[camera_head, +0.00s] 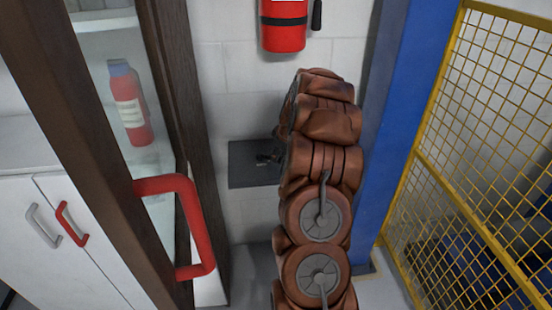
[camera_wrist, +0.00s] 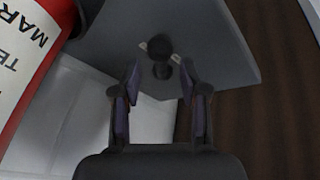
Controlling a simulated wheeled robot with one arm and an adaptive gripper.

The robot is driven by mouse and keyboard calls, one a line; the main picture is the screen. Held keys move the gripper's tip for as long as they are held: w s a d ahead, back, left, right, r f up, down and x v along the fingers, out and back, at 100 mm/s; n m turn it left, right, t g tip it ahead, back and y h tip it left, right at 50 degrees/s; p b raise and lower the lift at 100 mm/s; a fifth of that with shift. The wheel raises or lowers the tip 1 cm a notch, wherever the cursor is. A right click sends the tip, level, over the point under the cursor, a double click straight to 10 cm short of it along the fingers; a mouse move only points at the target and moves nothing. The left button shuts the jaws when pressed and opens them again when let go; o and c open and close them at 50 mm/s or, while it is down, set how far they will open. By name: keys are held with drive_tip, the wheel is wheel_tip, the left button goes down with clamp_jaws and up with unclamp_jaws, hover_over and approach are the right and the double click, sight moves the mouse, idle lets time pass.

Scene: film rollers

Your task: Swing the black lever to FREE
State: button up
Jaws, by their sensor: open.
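A dark grey plate (camera_head: 250,176) is fixed to the white wall, left of my arm in the head view. The same plate (camera_wrist: 215,50) fills the upper middle of the wrist view. The black lever (camera_wrist: 160,47) stands out from it with a round knob, and two small pale marks lie beside it. My gripper (camera_wrist: 160,84) is open and empty in the wrist view, its two fingers apart. The lever appears between and just beyond the fingertips; contact cannot be told. My arm hides part of the plate in the head view. No FREE lettering is readable.
A red fire extinguisher (camera_head: 284,25) hangs above the plate. A dark wooden door frame with a red handle (camera_head: 205,232) stands close on the left. A blue post (camera_head: 393,110) and a yellow mesh fence (camera_head: 470,150) are on the right.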

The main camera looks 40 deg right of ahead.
drive_tip(key=shift+p+x, duration=0.5)
drive_tip(key=shift+x, duration=1.85)
clamp_jaws()
